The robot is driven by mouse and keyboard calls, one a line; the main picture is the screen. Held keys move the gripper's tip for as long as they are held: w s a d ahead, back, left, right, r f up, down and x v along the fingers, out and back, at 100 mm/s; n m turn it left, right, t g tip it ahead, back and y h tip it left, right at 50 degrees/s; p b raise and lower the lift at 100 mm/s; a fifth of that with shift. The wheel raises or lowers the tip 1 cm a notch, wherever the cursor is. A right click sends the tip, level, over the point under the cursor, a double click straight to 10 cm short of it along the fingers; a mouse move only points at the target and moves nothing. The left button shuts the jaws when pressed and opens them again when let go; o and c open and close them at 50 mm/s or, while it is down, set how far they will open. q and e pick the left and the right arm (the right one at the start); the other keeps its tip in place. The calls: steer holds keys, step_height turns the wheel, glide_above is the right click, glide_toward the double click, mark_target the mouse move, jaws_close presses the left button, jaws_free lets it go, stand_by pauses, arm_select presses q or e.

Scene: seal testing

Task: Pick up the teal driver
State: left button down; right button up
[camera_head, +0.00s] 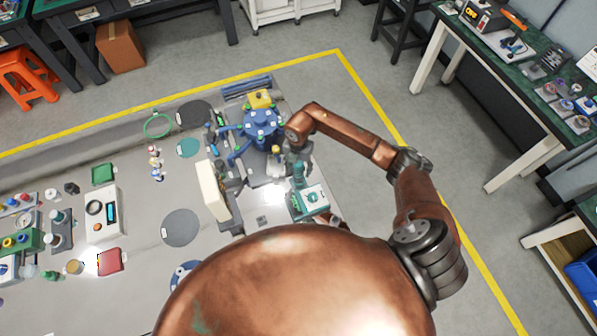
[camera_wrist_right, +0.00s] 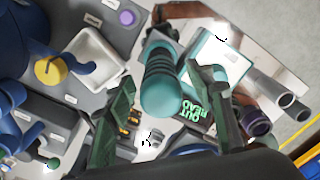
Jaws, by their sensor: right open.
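The teal driver (camera_wrist_right: 160,88) has a ribbed, rounded handle and shows in the middle of the right wrist view. It points towards the camera, above a pale teal-edged box. In the head view the teal driver (camera_head: 299,171) stands upright close to my right gripper (camera_head: 290,160). My right gripper also shows in the right wrist view (camera_wrist_right: 160,80), with its dark green fingers spread on either side of the handle. A gap shows on both sides, so it is open and holds nothing. My left gripper is in neither view.
A blue multi-armed fixture (camera_head: 262,125) stands just left of my right gripper. A white and teal box (camera_head: 314,198) sits by the driver. A pale upright panel (camera_head: 213,191) stands further left. A white tray (camera_wrist_right: 97,57) lies left of the fingers.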

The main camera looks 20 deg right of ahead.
steer(key=shift+f, duration=0.3)
steer(key=shift+r, duration=0.1)
jaws_close()
stand_by(0.4)
